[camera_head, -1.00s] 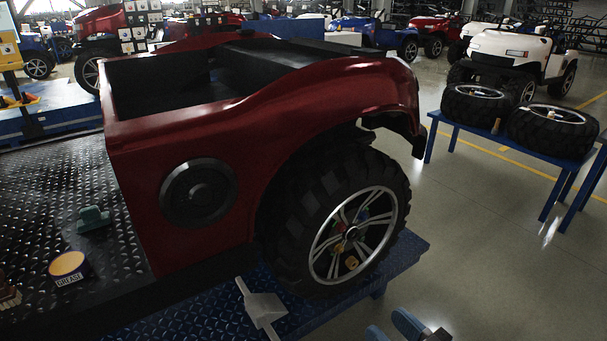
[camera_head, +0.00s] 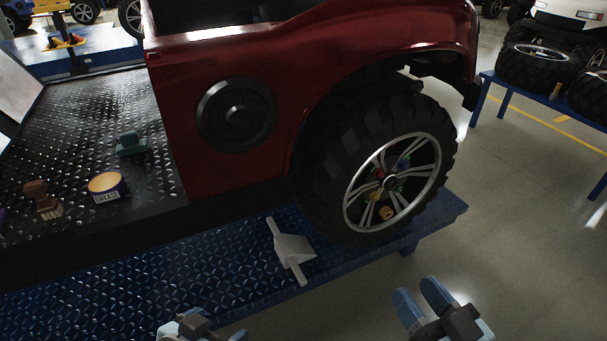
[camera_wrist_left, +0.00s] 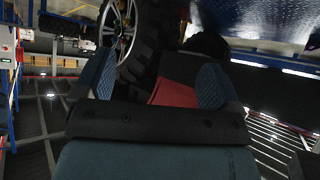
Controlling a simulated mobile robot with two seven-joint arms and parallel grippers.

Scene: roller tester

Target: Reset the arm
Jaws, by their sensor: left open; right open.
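My left gripper (camera_head: 200,328) shows only partly at the bottom edge of the head view, in front of the blue platform. In the left wrist view its two blue-padded fingers (camera_wrist_left: 152,82) stand wide apart with nothing held between them. My right gripper (camera_head: 420,292) is at the bottom right of the head view, over the floor in front of the wheel. Its fingers are apart and empty. Both grippers are clear of the red vehicle (camera_head: 225,160) and its front wheel (camera_head: 390,185).
A grey flat tool (camera_head: 292,248) lies on the blue diamond-plate platform (camera_head: 190,270). A grease tin (camera_head: 107,187), a green object (camera_head: 131,144) and a brown brush (camera_head: 42,199) sit on the dark plate at left. A blue table (camera_head: 510,92) with tyres stands at right.

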